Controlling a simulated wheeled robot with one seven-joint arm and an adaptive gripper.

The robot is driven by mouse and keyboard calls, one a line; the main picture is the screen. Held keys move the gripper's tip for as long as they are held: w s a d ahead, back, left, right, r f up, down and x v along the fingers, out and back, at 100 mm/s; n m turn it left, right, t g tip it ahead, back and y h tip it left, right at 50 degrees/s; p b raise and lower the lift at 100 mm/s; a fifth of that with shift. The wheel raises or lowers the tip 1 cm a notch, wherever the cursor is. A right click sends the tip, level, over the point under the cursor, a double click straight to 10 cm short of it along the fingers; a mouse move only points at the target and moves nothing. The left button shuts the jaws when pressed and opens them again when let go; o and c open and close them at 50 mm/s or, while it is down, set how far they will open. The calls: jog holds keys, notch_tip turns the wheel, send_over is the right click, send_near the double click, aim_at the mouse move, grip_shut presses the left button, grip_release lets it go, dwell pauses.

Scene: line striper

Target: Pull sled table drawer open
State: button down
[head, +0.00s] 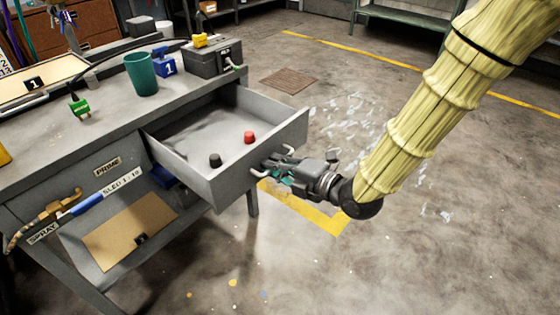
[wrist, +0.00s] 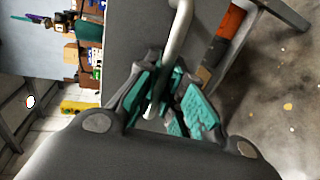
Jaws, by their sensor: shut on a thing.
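The sled table (head: 60,143) stands at the left in the head view. Its grey drawer (head: 215,185) is pulled well out, and a black cap (head: 215,160) and a red cap (head: 249,137) lie inside. My gripper (head: 272,168) is at the drawer's front face, shut on the drawer handle (head: 288,150). In the wrist view, the pale handle bar (wrist: 178,35) runs down between the teal finger pads of my gripper (wrist: 165,95). The fingers hide part of the handle.
On the table top are a green cup (head: 141,74), a dark grey box (head: 208,60), a blue block (head: 164,62) and a green connector (head: 79,107). A blue-handled spray wand (head: 88,203) hangs along the table front. The floor at the right is open.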

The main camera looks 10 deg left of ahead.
dwell(0.3)
jog(key=c, duration=1.5)
grip_release()
jog(key=shift+d, duration=0.1)
jog(key=v, duration=1.2)
